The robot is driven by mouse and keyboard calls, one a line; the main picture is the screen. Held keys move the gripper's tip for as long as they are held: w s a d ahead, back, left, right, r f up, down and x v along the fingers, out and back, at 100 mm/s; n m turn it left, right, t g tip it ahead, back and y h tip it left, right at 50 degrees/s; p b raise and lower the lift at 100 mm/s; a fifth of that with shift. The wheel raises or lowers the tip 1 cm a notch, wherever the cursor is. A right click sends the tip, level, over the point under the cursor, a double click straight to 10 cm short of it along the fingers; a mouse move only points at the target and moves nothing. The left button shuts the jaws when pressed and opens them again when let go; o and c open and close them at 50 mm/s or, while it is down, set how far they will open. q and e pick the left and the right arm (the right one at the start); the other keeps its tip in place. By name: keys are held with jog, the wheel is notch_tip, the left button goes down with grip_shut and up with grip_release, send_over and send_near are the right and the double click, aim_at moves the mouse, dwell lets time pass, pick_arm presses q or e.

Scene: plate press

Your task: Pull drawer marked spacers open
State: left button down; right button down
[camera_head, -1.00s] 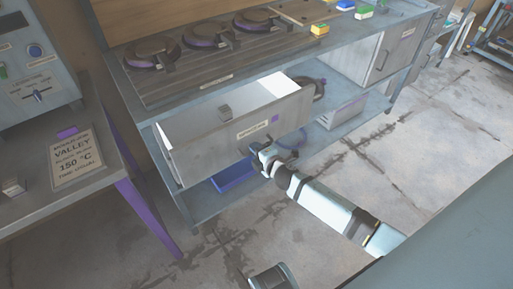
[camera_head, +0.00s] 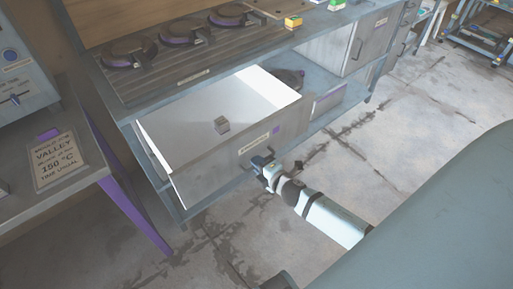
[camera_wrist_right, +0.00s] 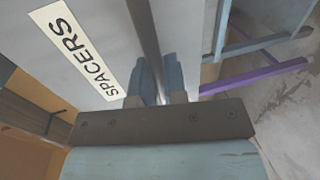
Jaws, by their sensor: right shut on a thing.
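The drawer marked spacers (camera_head: 220,165) stands open under the bench top in the head view, its white inside showing. My right gripper (camera_head: 262,161) is at the drawer front, below the label. In the right wrist view its fingers (camera_wrist_right: 160,82) are shut on the dark bar handle (camera_wrist_right: 145,38). The grip itself is partly hidden in the head view. My left gripper is not in view.
Several round plate presses (camera_head: 130,54) stand on the bench top. A side table with a sign (camera_head: 55,160) and a purple leg (camera_head: 135,210) is left of the drawer. A closed cabinet (camera_head: 370,40) is at the right. The floor (camera_head: 345,160) in front is clear.

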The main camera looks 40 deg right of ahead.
jog(key=c, duration=1.2)
grip_release()
jog(key=shift+s, duration=0.1)
jog(key=v, duration=1.3)
jog(key=shift+s, duration=0.3)
jog(key=shift+d, duration=0.15)
